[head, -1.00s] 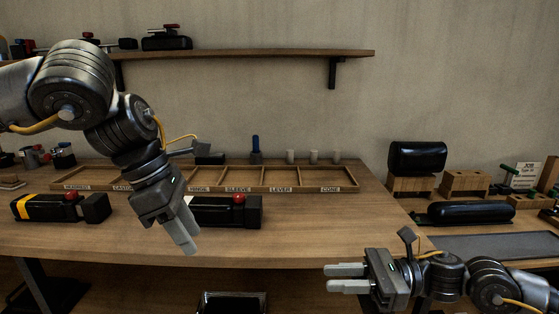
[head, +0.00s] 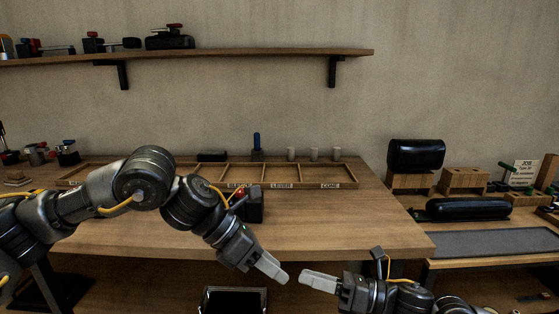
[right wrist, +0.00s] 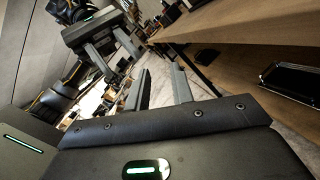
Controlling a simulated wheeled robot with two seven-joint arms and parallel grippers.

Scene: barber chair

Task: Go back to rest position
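My left gripper (head: 280,273) has its arm reaching in from the left, low in front of the wooden table's front edge. It points down and to the right and holds nothing. My right gripper (head: 306,280) is at the bottom of the head view, its fingers pointing left towards the left gripper, with a small gap in the picture. In the right wrist view, the right gripper's fingers (right wrist: 160,82) stand apart with nothing between them. The left gripper (right wrist: 115,52) also shows there, its two fingers apart.
The wooden table (head: 340,225) holds a labelled compartment tray (head: 358,178) and a black device (head: 254,207), partly hidden behind my left arm. A black bin (head: 233,290) stands below the table. A side bench with a grey mat (head: 490,243) is at right. The table's right front is clear.

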